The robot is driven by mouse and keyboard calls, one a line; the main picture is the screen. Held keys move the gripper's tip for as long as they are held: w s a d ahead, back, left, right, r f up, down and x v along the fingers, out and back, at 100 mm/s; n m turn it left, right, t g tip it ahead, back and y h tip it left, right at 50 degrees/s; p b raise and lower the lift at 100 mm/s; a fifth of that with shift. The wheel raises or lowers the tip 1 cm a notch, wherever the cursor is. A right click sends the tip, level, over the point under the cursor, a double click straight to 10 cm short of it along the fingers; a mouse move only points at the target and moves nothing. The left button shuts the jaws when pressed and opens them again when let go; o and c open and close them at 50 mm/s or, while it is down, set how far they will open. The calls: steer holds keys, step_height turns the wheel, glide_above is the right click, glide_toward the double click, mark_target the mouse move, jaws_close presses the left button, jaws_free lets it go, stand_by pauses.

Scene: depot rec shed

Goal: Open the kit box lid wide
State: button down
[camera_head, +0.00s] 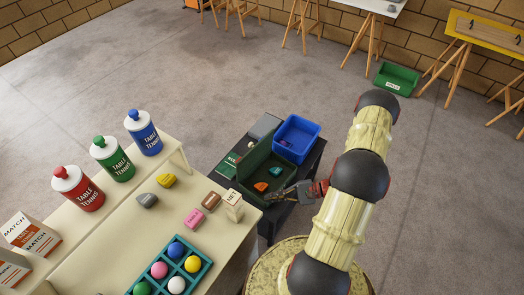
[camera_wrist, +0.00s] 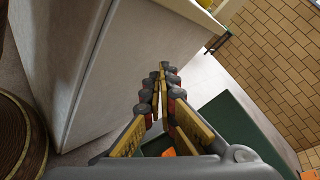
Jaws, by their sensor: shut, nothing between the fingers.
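The dark green kit box (camera_head: 248,190) sits on a dark stand beyond the right end of the bench. Its inside shows, with an orange piece (camera_head: 261,186) and a teal piece (camera_head: 275,172) in it. A green panel that looks like its lid (camera_head: 259,152) stands raised at the back; its exact angle is hard to tell. My gripper (camera_head: 276,196) is shut and empty at the box's near right side; I cannot tell whether it touches the box. In the wrist view my gripper (camera_wrist: 161,72) has its fingers together, with a dark green panel (camera_wrist: 235,125) to the right.
A blue bin (camera_head: 297,133) stands right behind the box. Another green bin (camera_head: 397,78) is on the floor. Open floor lies behind.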

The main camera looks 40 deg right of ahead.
steer(key=w+d+f+m+t+h, duration=0.2)
steer(key=w+d+f+t+h, duration=0.2)
steer(key=d+f+t, duration=0.15)
steer(key=n+t+h, duration=0.4)
steer(key=t+h, duration=0.1)
glide_toward(257, 148)
steer(key=shift+g, duration=0.25)
steer(key=b+x, duration=0.1)
steer(key=x, duration=0.2)
steer(key=b+x, duration=0.1)
steer(key=x, duration=0.2)
steer(key=shift+w+a+r, duration=0.1)
steer(key=shift+w+r, duration=0.15)
steer(key=shift+w, duration=0.1)
steer(key=shift+w+a+r+g+p, duration=0.1)
steer(key=shift+w+r+g+p, duration=0.2)
steer(key=shift+w+p, duration=0.2)
steer(key=shift+w+a+g, duration=0.2)
steer(key=shift+w+g, duration=0.05)
steer(key=shift+w, duration=0.6)
steer(key=shift+w+a+g, duration=0.2)
steer(key=shift+w+g, duration=0.05)
steer(key=shift+w, duration=0.6)
